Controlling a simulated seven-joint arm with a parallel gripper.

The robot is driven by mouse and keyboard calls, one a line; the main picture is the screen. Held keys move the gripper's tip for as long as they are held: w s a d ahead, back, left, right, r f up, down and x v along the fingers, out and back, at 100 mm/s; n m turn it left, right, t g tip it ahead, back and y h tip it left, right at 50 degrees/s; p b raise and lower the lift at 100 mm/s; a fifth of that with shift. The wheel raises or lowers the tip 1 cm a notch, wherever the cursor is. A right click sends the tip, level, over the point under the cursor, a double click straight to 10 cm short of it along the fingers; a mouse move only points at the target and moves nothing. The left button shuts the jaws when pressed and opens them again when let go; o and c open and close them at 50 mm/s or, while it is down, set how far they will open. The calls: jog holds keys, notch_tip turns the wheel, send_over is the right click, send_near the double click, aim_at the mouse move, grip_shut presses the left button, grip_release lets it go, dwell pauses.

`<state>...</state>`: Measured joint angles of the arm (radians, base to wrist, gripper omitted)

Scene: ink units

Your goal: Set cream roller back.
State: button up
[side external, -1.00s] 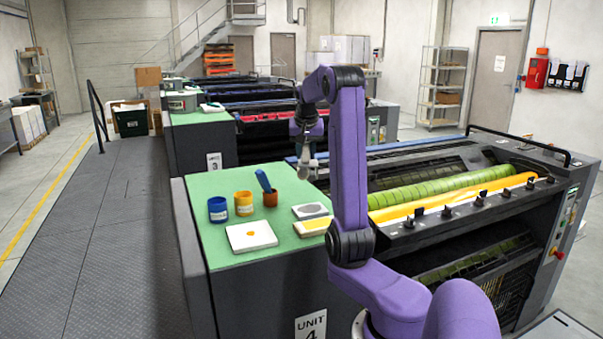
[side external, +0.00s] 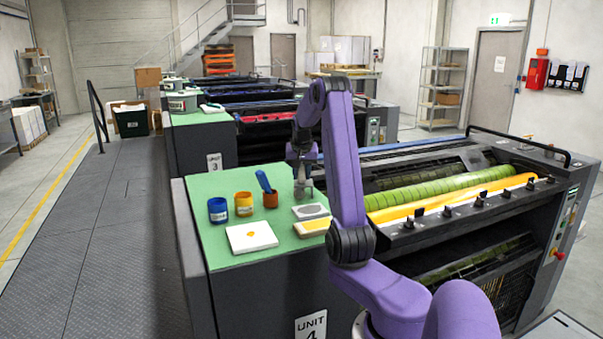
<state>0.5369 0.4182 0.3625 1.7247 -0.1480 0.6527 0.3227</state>
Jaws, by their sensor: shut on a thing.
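My gripper (side external: 303,188) points down just above the green top of unit 4 (side external: 225,187), at the back edge of a grey pad (side external: 311,211). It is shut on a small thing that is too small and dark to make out. I cannot pick out a cream roller for certain. A yellow-topped cream block (side external: 314,228) lies in front of the grey pad. A white slab with a yellow-orange blob (side external: 252,238) lies to the left of the block.
The green top's back left is clear.

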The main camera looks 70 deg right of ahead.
jog(key=shift+f, duration=0.25)
jog(key=shift+s+a+f, duration=0.1)
jog(key=shift+f, duration=0.4)
grip_shut()
jog(key=o, duration=1.1)
grip_release()
jog(key=shift+c, duration=0.2)
jog(key=v, duration=1.3)
jog(key=shift+w+r, duration=0.25)
jog(key=shift+r, duration=0.05)
